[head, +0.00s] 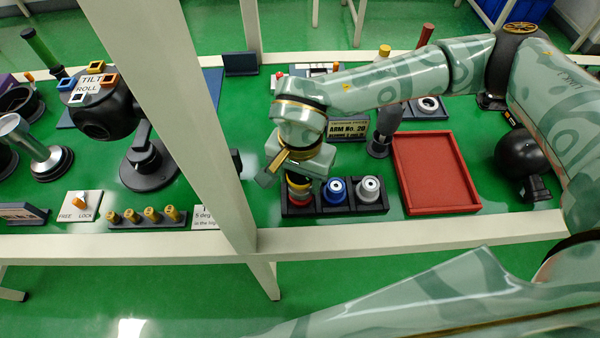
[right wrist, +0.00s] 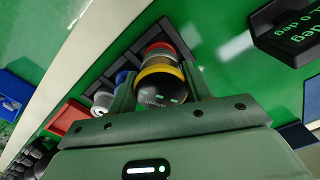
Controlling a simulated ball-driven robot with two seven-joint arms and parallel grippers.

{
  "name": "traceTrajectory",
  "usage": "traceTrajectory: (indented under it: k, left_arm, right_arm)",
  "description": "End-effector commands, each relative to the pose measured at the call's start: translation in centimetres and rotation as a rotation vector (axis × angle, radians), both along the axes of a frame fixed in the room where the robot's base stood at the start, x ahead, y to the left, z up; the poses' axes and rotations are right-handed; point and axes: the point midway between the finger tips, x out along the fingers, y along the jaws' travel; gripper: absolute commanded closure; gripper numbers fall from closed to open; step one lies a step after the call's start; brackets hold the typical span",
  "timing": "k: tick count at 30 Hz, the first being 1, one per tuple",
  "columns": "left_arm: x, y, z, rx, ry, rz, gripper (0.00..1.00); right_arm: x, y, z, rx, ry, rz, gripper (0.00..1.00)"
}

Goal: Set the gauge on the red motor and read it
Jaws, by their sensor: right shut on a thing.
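My right gripper (head: 297,172) is over the left end of a black rack (head: 334,209) in the head view. It is shut on the gauge, a dark round body with a yellow band, which shows between the fingers in the right wrist view (right wrist: 160,88). The red motor (head: 299,201) is in the rack directly below the gauge, largely covered by it and the gripper. The gauge looks upright and in line with the red motor; I cannot tell whether they touch. Small pale marks on the gauge are unreadable. My left gripper is out of view.
A blue motor (head: 336,190) and a grey motor (head: 370,191) fill the rack beside the red one. An empty red tray (head: 436,172) lies to the right. A white frame post (head: 205,120) stands left of the gripper. A FREE/LOCK switch plate (head: 80,206) is far left.

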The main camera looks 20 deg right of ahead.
Motion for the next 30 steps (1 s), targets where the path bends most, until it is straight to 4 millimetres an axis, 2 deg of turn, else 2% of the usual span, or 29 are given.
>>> traceTrajectory:
  k: [2,3,5,13,17,20,30]
  left_arm:
    - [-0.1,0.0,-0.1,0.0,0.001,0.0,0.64]
    - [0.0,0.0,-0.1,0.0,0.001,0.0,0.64]
    - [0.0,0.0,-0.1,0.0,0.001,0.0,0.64]
    - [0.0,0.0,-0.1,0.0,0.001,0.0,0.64]
    - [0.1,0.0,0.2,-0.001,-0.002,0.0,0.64]
    - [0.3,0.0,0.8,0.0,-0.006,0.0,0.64]
    - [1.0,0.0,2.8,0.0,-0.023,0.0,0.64]
  right_arm:
    - [0.0,0.0,-0.3,0.0,0.0,0.0,0.75]
    - [0.0,0.0,-0.2,0.0,0.0,0.0,0.42]
    - [0.0,0.0,-0.2,0.0,0.0,0.0,0.26]
    - [0.0,0.0,-0.1,0.0,0.0,0.0,0.25]
    - [0.1,0.0,0.9,0.0,-0.003,0.0,0.25]
    - [0.1,0.0,2.8,0.0,-0.005,-0.001,0.25]
    - [0.1,0.0,12.0,0.0,-0.006,-0.001,0.25]
